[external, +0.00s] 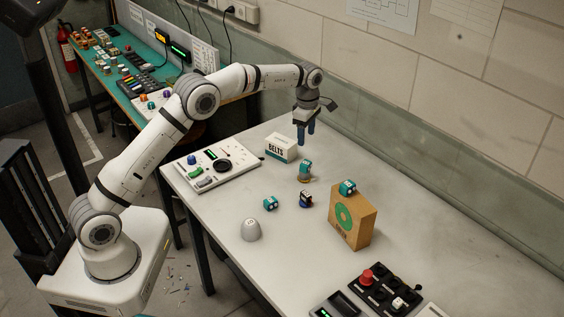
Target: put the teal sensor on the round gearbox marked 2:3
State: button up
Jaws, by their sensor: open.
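My gripper (306,138) points down with blue fingertips, open and empty, above a small teal block (305,166). That block sits on a low brass-coloured round base (304,179); a gap shows between fingertips and block. Another teal block (270,203) lies on the table to the front left. A third teal block (347,187) is on top of a cardboard box. Which one is the teal sensor I cannot tell. A grey dome-shaped piece (251,231) with a small mark stands near the front edge. No 2:3 marking can be read on any piece.
A white box marked BELTS (281,148) and a white panel (240,172) are behind left. Black control panels (384,289) lie at front right.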

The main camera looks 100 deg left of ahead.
jog(key=s+d+r+m, duration=0.1)
jog(key=d+r+m, duration=0.4)
jog(key=d, duration=0.4)
jog(key=d+r+m+t, duration=0.1)
jog(key=d+r+m, duration=0.3)
jog(key=d, duration=0.6)
jog(key=s+d+r+m, duration=0.1)
jog(key=d+r+m, duration=0.4)
jog(key=d, duration=0.4)
jog(key=s+d+m+t, duration=0.2)
jog(key=s+d+m, duration=0.8)
jog(key=d, duration=0.4)
jog(key=s+d+f+m, duration=0.2)
jog(key=s+d+m, duration=0.1)
jog(key=s, duration=0.3)
jog(key=s+d+f+m, duration=0.2)
jog(key=s+d+m, duration=0.2)
jog(key=s, duration=0.3)
jog(key=shift+s+d+f, duration=0.2)
jog(key=shift+s+d, duration=0.05)
